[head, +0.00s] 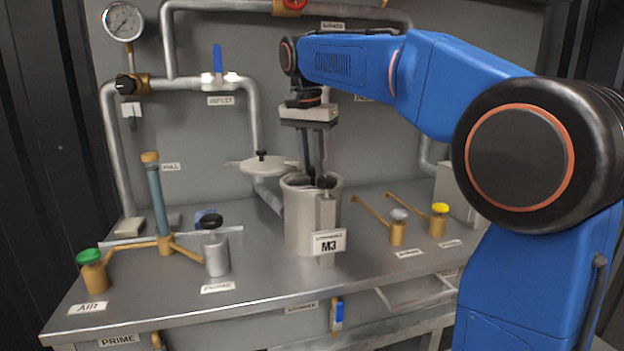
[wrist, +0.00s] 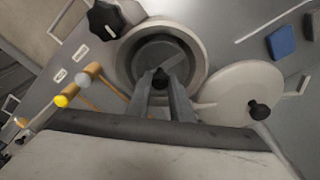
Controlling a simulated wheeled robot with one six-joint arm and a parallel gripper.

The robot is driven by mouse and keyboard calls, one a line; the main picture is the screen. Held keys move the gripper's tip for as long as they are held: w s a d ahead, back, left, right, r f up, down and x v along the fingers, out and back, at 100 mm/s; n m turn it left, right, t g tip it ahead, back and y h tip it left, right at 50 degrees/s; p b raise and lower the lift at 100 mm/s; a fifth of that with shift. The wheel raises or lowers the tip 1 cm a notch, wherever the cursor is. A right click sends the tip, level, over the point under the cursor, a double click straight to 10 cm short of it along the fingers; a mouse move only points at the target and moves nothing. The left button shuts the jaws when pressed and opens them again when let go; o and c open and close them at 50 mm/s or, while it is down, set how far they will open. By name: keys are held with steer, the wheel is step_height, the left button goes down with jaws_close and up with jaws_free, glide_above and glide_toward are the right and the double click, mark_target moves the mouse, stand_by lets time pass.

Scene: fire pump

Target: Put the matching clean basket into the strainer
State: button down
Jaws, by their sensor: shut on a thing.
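The strainer (head: 298,225) is a grey upright pot behind a label reading M3. Its round lid (head: 255,164) is swung aside to the left, so the mouth is open. In the wrist view the strainer's pale rim (wrist: 124,66) surrounds a dark grey round basket (wrist: 150,52) inside. My gripper (head: 316,178) points straight down over the mouth. Its fingers (wrist: 162,88) are shut on a small dark knob at the basket's middle. The basket's lower part is hidden by the pot wall; how deep it sits I cannot tell.
A black clamp knob (wrist: 104,18) stands beside the rim. The lid also shows in the wrist view (wrist: 225,92). Left of the strainer stand a black-topped valve (head: 214,250) and a blue-handled lever (head: 158,200); right are a white-topped valve (head: 397,228) and a yellow-topped valve (head: 438,220).

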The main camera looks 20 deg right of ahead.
mark_target(309, 188)
steer(key=shift+f, duration=2)
steer(key=c, duration=1.6)
jaws_free()
steer(key=shift+f, duration=0.1)
steer(key=shift+o, duration=0.2)
step_height(309, 188, up, 12)
steer(key=s+a, duration=0.1)
steer(key=shift+a, duration=0.15)
steer(key=shift+s, duration=0.15)
